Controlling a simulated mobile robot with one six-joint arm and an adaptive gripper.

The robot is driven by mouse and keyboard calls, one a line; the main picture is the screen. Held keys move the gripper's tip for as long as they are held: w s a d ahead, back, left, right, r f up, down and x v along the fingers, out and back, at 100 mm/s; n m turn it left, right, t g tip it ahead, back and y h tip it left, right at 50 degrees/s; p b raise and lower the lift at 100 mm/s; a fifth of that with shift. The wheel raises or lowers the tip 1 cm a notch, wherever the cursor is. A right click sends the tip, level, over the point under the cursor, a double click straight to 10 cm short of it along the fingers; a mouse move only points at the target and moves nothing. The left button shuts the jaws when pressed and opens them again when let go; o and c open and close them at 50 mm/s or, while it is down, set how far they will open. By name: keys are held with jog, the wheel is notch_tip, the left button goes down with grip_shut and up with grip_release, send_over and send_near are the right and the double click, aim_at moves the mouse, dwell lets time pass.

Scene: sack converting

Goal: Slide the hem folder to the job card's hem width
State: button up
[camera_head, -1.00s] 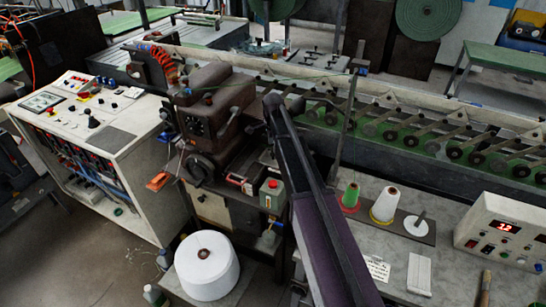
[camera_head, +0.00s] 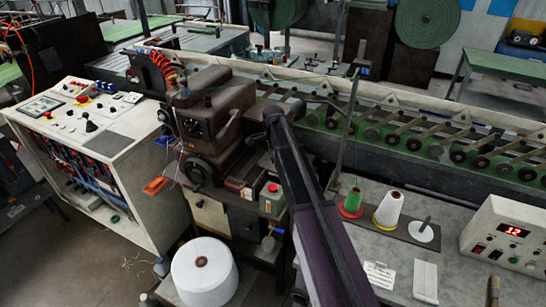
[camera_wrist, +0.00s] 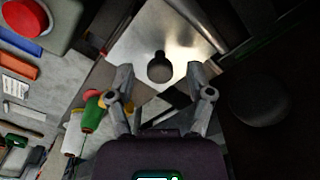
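In the wrist view my gripper (camera_wrist: 160,78) is open, its two fingers spread. A dark round knob (camera_wrist: 160,68) shows between the fingertips, above a shiny metal plate (camera_wrist: 143,37). The knob may belong to the hem folder, but I cannot tell for sure. No contact between fingers and knob is visible. In the head view my arm reaches to the right side of the brown sewing machine head (camera_head: 215,115); the fingers are hidden there. A white written card (camera_head: 379,274), perhaps the job card, lies on the grey table; its text is unreadable.
A box with a red button (camera_head: 272,188) stands close beside my arm, also large in the wrist view (camera_wrist: 25,15). A green thread cone (camera_head: 352,202) and a white cone (camera_head: 389,208) stand on the table. A rail with slanted arms (camera_head: 430,140) runs behind.

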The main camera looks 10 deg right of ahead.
grip_shut()
jog(key=shift+w+a, duration=0.45)
jog(key=shift+a, duration=0.2)
jog(key=shift+o, duration=0.2)
grip_release()
jog(key=shift+s+d, duration=0.1)
jog(key=shift+d, duration=0.05)
